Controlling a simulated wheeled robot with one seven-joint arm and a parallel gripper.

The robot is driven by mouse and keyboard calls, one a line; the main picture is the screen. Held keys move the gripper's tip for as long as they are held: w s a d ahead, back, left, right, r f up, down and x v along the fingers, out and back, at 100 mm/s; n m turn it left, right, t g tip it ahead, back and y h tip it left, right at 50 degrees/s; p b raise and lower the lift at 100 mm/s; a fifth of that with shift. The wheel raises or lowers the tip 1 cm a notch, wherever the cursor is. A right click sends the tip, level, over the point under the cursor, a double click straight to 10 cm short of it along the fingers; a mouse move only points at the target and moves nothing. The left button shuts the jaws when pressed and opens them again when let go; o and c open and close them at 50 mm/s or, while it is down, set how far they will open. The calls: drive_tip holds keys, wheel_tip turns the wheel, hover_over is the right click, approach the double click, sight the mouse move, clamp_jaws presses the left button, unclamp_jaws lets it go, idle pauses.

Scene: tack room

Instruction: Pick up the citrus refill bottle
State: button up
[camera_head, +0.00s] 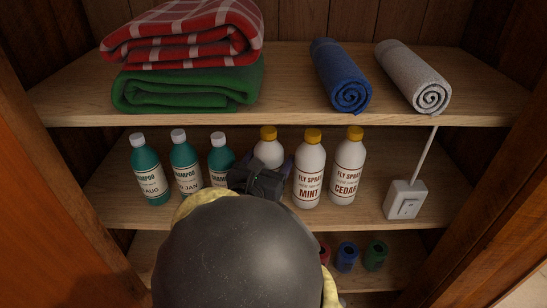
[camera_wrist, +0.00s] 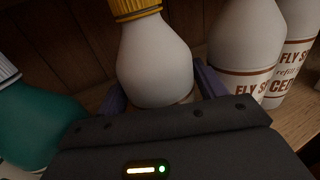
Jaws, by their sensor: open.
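A white bottle with a yellow cap (camera_head: 268,146) stands on the middle shelf, left of the mint bottle. Its label is hidden behind my gripper (camera_head: 265,170), so I cannot read whether it says citrus. In the wrist view this bottle (camera_wrist: 154,58) stands upright between the two purple-grey fingers of my gripper (camera_wrist: 163,92). The gripper is open, with one finger on each side of the bottle. I cannot tell whether either finger touches it.
White fly spray bottles marked mint (camera_head: 309,170) and cedar (camera_head: 347,168) stand close on the right. Teal shampoo bottles (camera_head: 151,172) stand on the left. A white switch box (camera_head: 405,202) is farther right. The upper shelf (camera_head: 290,92) is overhead; small spools (camera_head: 346,258) sit below.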

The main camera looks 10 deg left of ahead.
sight(270, 146)
drive_tip(key=shift+w+d, duration=0.1)
drive_tip(key=shift+w, duration=0.45)
drive_tip(key=c, duration=1.1)
drive_tip(key=shift+r, duration=0.15)
drive_tip(key=shift+c, duration=0.2)
drive_tip(key=shift+r+b, duration=0.65)
drive_tip(key=shift+r, duration=0.7)
drive_tip(key=shift+s+r, duration=0.2)
drive_tip(key=shift+s, duration=0.15)
drive_tip(key=s+a+b, duration=0.2)
drive_tip(key=s+b, duration=0.3)
drive_tip(key=s, duration=1.2)
drive_tip(key=shift+s+a, duration=0.15)
drive_tip(key=shift+a, duration=0.05)
